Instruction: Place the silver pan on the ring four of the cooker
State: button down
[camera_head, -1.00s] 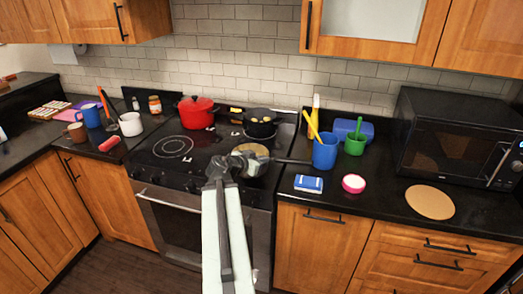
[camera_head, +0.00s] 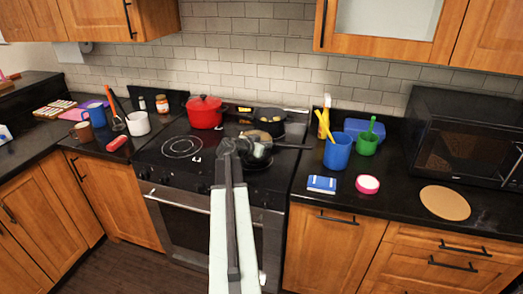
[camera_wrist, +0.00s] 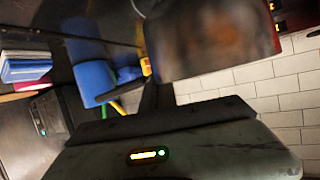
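The silver pan (camera_head: 258,150) is over the right side of the black cooker (camera_head: 168,163), with its dark handle (camera_head: 292,146) pointing right. My gripper (camera_head: 236,147) is at the pan's left side and appears shut on its rim. My arm hides part of the cooker in front. The pan looks slightly above the hob; a ring edge shows beneath it (camera_head: 258,165). In the wrist view the pan (camera_wrist: 215,38) is a large blurred brown-grey surface close to the camera.
A red pot (camera_head: 205,113) stands at the cooker's back left, and a dark pan (camera_head: 270,121) at its back right. The front-left ring (camera_head: 182,147) is empty. A blue cup (camera_head: 337,152), green cup (camera_head: 366,145) and blue box (camera_head: 322,184) are on the right counter.

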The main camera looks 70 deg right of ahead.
aim_at(270, 150)
jog(key=f+b, duration=0.2)
jog(key=d+f+b, duration=0.1)
jog(key=f+b, duration=0.1)
jog(key=shift+w+a+r, duration=0.2)
jog(key=shift+w, duration=0.25)
jog(key=shift+f, duration=0.1)
jog(key=c, duration=1.7)
grip_release()
jog(key=shift+r+p, duration=0.25)
jog(key=shift+p, duration=0.1)
jog(key=p+v, duration=0.4)
jog(key=v, duration=0.8)
jog(key=shift+s+f, duration=0.1)
jog(key=shift+f, duration=0.05)
